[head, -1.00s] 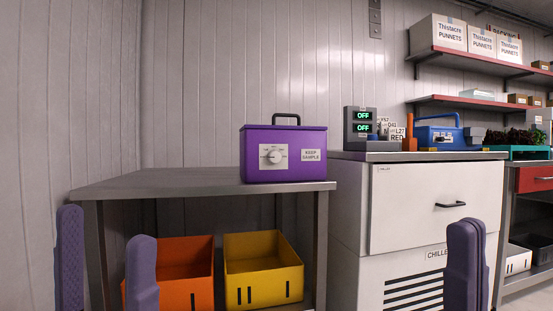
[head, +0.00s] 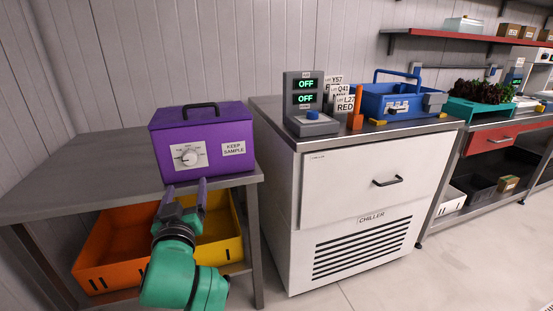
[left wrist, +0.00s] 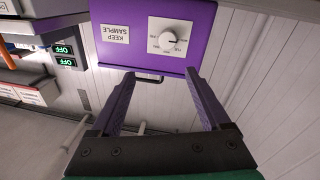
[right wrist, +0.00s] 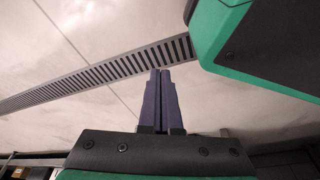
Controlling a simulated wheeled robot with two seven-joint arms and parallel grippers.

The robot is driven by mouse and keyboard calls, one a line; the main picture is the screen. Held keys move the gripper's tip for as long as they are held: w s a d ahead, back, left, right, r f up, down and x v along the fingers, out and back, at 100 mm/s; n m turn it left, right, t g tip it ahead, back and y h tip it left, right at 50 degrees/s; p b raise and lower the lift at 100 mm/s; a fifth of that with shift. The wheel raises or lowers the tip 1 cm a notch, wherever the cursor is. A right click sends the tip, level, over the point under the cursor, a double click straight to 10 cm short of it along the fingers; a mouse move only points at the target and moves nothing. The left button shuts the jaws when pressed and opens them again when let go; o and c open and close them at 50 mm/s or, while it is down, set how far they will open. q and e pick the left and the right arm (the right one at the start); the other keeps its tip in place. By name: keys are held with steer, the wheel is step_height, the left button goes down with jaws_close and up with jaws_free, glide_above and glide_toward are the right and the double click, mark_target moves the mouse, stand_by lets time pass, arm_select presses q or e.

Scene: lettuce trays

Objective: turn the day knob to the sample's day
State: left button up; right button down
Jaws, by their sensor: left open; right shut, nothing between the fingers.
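The purple keep-sample box (head: 230,125) stands on the grey table, with a black handle on top and a "KEEP SAMPLE" label. Its white day knob (head: 188,158) sits on a pale dial plate on the front; the day marks are too small to read surely. In the left wrist view the knob (left wrist: 169,40) shows upside down. My left gripper (head: 186,186) is open and empty, below and in front of the knob, apart from it. My right gripper (right wrist: 161,72) is shut and empty over the floor in the right wrist view; it is outside the head view.
Orange (head: 115,245) and yellow (head: 225,250) bins sit under the table (head: 70,180). To the right is a chiller (head: 350,190) bearing a display reading OFF twice (head: 305,92), lot cards (head: 344,103) and a blue crate (head: 395,105). Air before the box is clear.

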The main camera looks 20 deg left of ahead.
mark_target(189, 160)
arm_select(q)
steer(key=shift+n+g, duration=0.4)
steer(key=shift+g, duration=0.2)
steer(key=x, duration=1)
steer(key=a+x, duration=0.1)
steer(key=x, duration=0.4)
steer(key=shift+s+p, duration=0.2)
steer(key=shift+p, duration=0.15)
steer(key=shift+d, duration=0.1)
jaws_close()
arm_select(e)
steer(key=s+d+g, duration=0.1)
steer(key=s+d, duration=0.1)
steer(key=s, duration=0.5)
steer(key=shift+d+f+g, duration=0.15)
steer(key=shift+f+g, duration=0.15)
steer(key=shift+f, duration=0.1)
